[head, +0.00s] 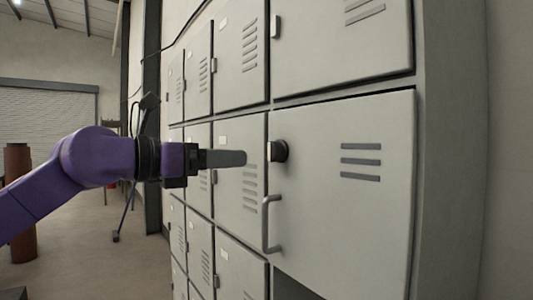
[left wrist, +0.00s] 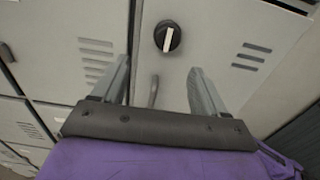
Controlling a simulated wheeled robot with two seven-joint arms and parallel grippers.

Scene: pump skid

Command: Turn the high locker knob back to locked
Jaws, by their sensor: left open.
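The black locker knob (head: 277,151) sits at the left edge of a grey locker door (head: 320,215), above its bar handle (head: 270,222). In the left wrist view the knob (left wrist: 168,36) shows a white mark across its face, close to upright and slightly tilted. My left gripper (head: 240,158) comes in from the left and points at the knob, with a gap between. In the left wrist view its two fingers (left wrist: 160,85) are spread and empty, and the knob lies beyond them, between their lines. My right gripper is not in view.
More grey locker doors (head: 240,50) with vents and small latches surround this one. The bar handle (left wrist: 153,92) stands out below the knob. A rust-brown cylinder (head: 18,165) stands at the far left. The floor (head: 90,235) left of the lockers looks mostly clear.

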